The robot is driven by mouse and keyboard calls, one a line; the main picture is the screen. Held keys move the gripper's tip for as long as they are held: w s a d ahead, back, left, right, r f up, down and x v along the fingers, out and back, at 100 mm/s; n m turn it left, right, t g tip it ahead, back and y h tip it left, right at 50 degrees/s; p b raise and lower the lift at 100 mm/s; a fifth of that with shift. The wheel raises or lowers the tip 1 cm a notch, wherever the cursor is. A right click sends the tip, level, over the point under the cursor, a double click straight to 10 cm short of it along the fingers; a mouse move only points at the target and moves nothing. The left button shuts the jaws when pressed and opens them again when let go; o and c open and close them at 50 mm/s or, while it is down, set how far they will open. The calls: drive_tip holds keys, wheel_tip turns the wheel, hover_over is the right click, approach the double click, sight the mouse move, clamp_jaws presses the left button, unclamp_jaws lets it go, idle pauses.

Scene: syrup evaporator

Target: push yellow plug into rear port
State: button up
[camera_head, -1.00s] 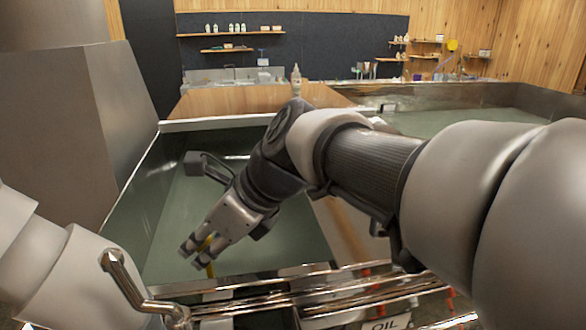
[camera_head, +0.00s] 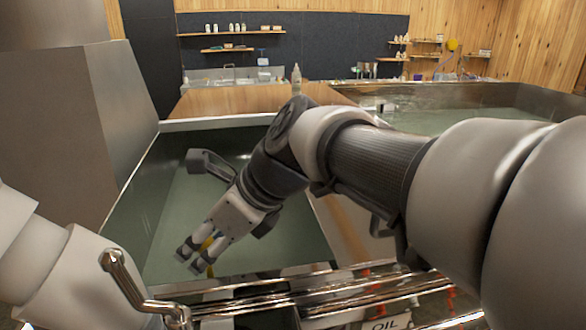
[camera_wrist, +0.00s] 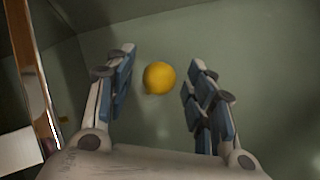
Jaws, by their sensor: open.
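The yellow plug (camera_wrist: 159,78) shows in the wrist view as a round yellow end between and a little beyond my open fingers. A gap shows on both sides of it. My gripper (camera_wrist: 158,92) is open, with blue-grey pads facing each other. In the head view my gripper (camera_head: 194,262) points down over the near left part of the green-grey pan. Only a bit of the yellow plug (camera_head: 208,243) shows there, behind the fingers. The rear port cannot be made out in either view.
The pan's metal front rim (camera_head: 240,283) and shiny pipes run below my gripper. A bent metal handle (camera_head: 125,275) stands at the near left. A tall grey metal box (camera_head: 55,120) stands at the left. A white bottle (camera_head: 296,77) stands behind my arm.

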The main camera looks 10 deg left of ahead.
drive_tip(key=v, duration=1.1)
drive_tip(key=shift+d+r, duration=0.2)
drive_tip(key=shift+r, duration=0.05)
drive_tip(key=shift+s+f, duration=0.1)
drive_tip(key=shift+s, duration=0.1)
